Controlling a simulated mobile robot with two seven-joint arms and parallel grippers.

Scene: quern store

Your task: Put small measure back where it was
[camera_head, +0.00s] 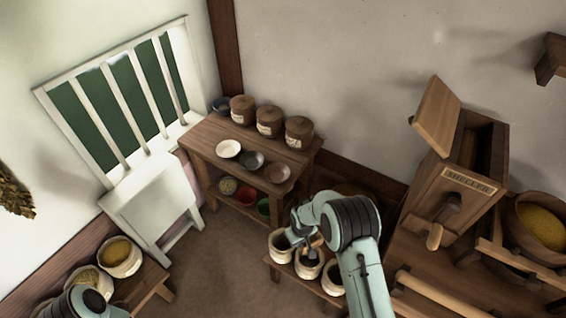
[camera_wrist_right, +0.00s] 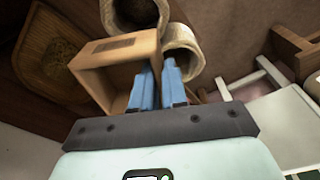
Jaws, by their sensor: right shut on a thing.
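The small measure, a square open wooden box (camera_wrist_right: 116,66), is gripped by one wall between the blue fingers of my right gripper (camera_wrist_right: 160,82) in the right wrist view. It tilts in that view, beside the mouths of two pale sacks (camera_wrist_right: 182,50). In the head view my right gripper (camera_head: 307,243) is over a row of pale sacks (camera_head: 308,266) on a low bench, and only a bit of the measure (camera_head: 314,240) shows beside it. I cannot tell whether the measure touches a sack. My left arm shows at the bottom left, but its gripper does not.
A wooden shelf table (camera_head: 245,150) at the back holds jars and small bowls. A wooden sheller (camera_head: 462,170) and a tub of yellow grain (camera_head: 541,222) are at right. More sacks (camera_head: 120,256) stand at lower left. The middle floor is open.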

